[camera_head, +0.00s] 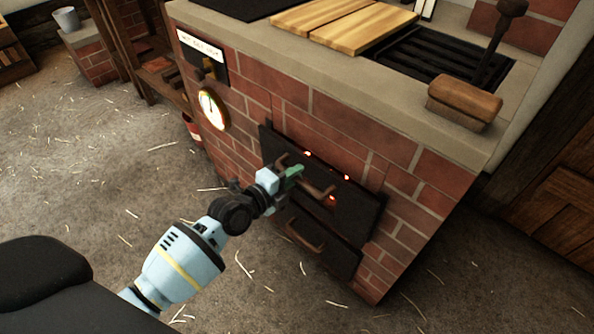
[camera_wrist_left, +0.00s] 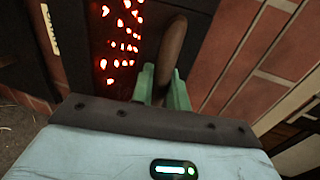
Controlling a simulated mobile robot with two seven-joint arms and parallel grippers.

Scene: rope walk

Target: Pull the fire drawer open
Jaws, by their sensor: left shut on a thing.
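The fire drawer (camera_head: 350,205) is a black front in the brick stove, with small holes glowing red; the holes also show in the wrist view (camera_wrist_left: 118,45). Its brown bar handle (camera_head: 318,190) stands out from the front. My left gripper (camera_head: 294,172) has green fingers and is at this handle. In the wrist view the fingers (camera_wrist_left: 163,88) are shut on the handle (camera_wrist_left: 172,45), one on each side of it. I cannot tell whether the drawer stands out from the brick. My right gripper is not in view.
A second black front with a brown handle (camera_head: 306,238) is below. A round gauge (camera_head: 213,109) is on the stove's side wall. Wooden boards (camera_head: 365,25), a dark grate (camera_head: 440,62) and a wooden-headed tool (camera_head: 464,103) are on top. The straw-strewn floor before the stove is clear.

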